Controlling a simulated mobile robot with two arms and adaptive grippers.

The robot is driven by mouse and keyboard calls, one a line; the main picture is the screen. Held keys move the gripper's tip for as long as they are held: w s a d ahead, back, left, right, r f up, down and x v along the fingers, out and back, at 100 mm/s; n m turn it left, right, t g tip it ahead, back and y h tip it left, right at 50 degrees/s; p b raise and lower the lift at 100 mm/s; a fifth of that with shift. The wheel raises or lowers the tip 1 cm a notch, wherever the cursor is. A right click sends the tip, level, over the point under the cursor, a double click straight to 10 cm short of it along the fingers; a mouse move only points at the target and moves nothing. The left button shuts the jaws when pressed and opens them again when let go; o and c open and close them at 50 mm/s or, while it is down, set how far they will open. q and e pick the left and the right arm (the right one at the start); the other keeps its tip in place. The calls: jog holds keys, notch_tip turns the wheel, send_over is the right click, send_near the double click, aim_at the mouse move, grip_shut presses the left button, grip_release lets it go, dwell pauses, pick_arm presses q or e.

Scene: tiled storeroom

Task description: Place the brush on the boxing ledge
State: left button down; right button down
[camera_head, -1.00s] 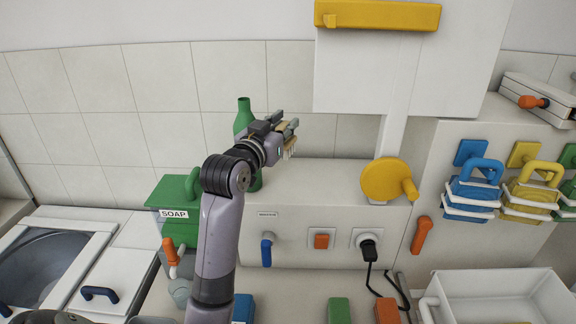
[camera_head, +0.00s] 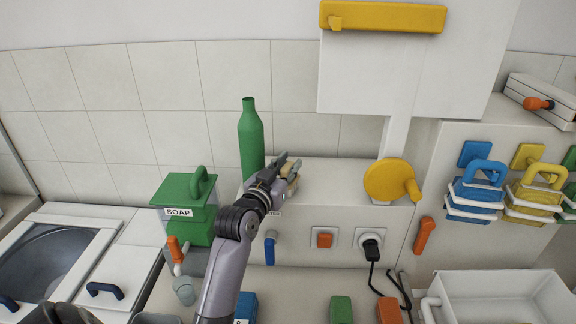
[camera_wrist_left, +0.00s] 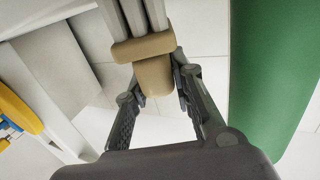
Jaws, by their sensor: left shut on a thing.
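My left gripper (camera_head: 290,170) is shut on the brush (camera_head: 293,182), whose tan body shows just past the fingertips. In the left wrist view the brush (camera_wrist_left: 155,75) sits between the two fingers (camera_wrist_left: 160,98), with pale grey strips running up from its tan block. The boxing ledge (camera_head: 335,178) is the pale box-like step along the tiled wall. The gripper and brush are over its left part, beside the green bottle. I cannot tell whether the brush touches the ledge top.
The green bottle (camera_head: 251,140) stands close to the left gripper and fills the right of the left wrist view (camera_wrist_left: 272,70). A yellow round knob (camera_head: 388,180) is at the ledge's right end. The green soap box (camera_head: 182,190) is left. The ledge top between brush and knob is clear.

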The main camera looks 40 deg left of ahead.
pick_arm(q)
jog(key=shift+f, duration=0.15)
jog(key=c, duration=1.4)
grip_release()
jog(key=shift+o, duration=0.2)
jog(key=s+d+b, duration=0.2)
jog(key=s+b, duration=0.1)
jog(key=s, duration=0.9)
jog(key=shift+r, duration=0.2)
